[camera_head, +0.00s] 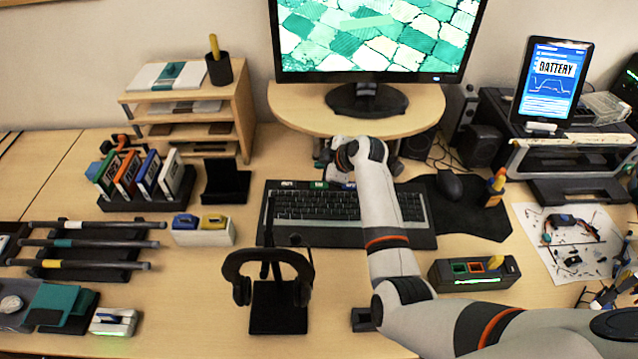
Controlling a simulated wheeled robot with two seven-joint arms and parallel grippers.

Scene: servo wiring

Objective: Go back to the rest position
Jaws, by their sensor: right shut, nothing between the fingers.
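My right arm (392,230) comes in from the lower right and reaches up over the right part of the keyboard. Its far end, with my right gripper (328,158), is small and partly hidden behind the wrist, near the front of the monitor stand. The gripper is shut with nothing in it. My left gripper is not in view.
The arm crosses the black keyboard (318,207). A headphone stand (278,306) is at the front, left of the arm. A black box with coloured slots (474,273) lies right of it. A monitor (375,35) stands behind. Open desk shows around the headphone stand.

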